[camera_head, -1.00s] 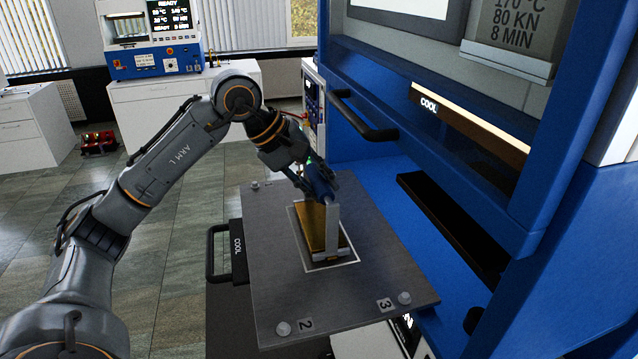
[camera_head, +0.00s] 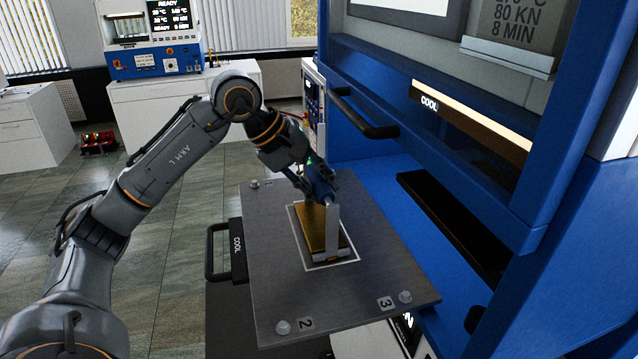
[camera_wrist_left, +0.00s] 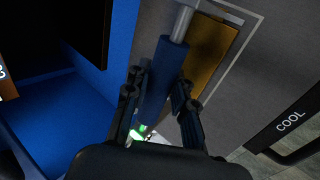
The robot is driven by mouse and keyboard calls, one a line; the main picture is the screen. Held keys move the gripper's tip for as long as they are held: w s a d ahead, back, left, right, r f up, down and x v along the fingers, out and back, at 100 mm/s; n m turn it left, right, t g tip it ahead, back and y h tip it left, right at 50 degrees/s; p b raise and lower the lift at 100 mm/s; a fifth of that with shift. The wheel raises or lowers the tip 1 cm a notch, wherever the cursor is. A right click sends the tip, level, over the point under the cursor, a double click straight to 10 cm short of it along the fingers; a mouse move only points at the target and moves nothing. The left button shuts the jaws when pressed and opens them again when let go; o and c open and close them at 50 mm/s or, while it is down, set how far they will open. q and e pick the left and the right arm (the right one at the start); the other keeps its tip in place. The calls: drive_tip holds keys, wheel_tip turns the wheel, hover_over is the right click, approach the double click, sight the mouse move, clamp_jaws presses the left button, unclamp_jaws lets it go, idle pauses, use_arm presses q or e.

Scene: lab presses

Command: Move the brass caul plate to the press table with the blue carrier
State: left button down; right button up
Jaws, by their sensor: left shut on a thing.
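The brass caul plate (camera_head: 312,230) lies inside a white outlined rectangle on the grey press table (camera_head: 270,265). In the left wrist view the brass plate (camera_wrist_left: 206,48) is at upper right. The blue carrier (camera_head: 318,188) has a blue handle and a pale metal bar that stands along the right of the plate. The wrist view shows the blue handle (camera_wrist_left: 161,78) between my fingers. My left gripper (camera_head: 320,182) is shut on the carrier's handle above the far end of the plate. I cannot tell whether the carrier bears the plate's weight. My right gripper is out of view.
A blue press (camera_head: 390,190) marked COOL, with a black handle (camera_head: 362,115), stands close on the right. Bolts (camera_head: 284,327) stand up at the table's corners. A black pull handle (camera_head: 213,255) sticks out left. A small blue machine (camera_head: 155,45) stands at the back.

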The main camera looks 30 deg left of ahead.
use_arm(q)
drive_tip(key=shift+f+b, duration=0.35)
drive_tip(key=shift+b, duration=0.05)
drive_tip(key=shift+s+r, duration=0.1)
idle(0.3)
drive_tip(key=shift+r+p, duration=1.85)
drive_tip(key=shift+r, duration=0.45)
